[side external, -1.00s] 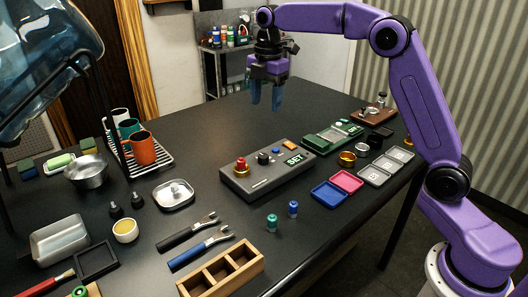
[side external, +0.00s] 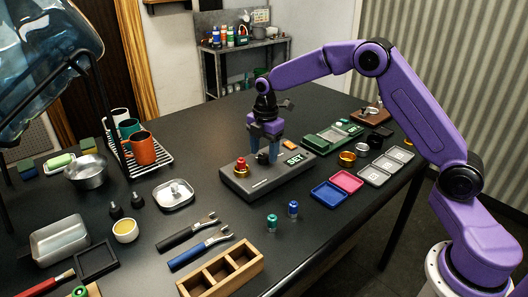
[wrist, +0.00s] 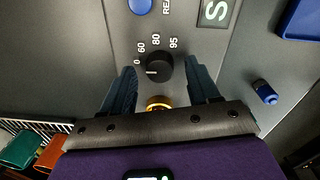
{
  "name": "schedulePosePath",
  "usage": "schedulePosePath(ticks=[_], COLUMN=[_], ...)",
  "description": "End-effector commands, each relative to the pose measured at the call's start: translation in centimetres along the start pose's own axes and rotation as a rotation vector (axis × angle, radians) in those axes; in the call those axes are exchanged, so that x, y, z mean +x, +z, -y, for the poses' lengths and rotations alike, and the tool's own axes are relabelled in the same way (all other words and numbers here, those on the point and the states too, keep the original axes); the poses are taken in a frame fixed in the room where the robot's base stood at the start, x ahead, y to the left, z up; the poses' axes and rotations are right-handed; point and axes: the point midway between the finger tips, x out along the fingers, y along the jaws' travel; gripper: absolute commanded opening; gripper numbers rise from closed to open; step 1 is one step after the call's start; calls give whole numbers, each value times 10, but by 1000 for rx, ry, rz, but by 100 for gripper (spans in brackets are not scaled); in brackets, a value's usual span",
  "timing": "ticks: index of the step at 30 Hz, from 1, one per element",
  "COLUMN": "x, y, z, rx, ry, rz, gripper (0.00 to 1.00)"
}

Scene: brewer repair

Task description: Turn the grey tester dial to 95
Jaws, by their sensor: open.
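The grey tester (side external: 262,185) lies on the black table with its display (side external: 294,159) reading SET. Its black dial (wrist: 159,68) shows in the wrist view, with marks 0, 60, 80 and 95 around it. The dial's white line points left, close to the 0 side. My gripper (side external: 268,158) points down over the tester. In the wrist view its open fingers (wrist: 162,70) stand on either side of the dial, with a gap on both sides.
A red button (side external: 240,164) with a gold base sits on the tester's left part; a blue button (wrist: 140,5) is beyond the dial. A green device (side external: 330,137) lies behind right. Blue (side external: 329,194) and pink trays are at right, and two small capped vials (side external: 293,209) in front.

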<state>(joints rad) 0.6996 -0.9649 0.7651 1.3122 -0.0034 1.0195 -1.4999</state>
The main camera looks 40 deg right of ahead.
Motion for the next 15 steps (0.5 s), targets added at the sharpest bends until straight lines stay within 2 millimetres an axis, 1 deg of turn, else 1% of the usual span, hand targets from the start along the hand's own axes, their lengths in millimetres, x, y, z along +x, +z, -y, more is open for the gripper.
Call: schedulePosePath(ticks=[4,12,13,14,15], x=[8,9,9,9,9], y=[0,0,0,0,0], z=[0,0,0,0,0], rx=[0,0,0,0,0], ry=[0,1,1,1,0], rz=[0,0,0,0,0], gripper=[60,60,54,44,31])
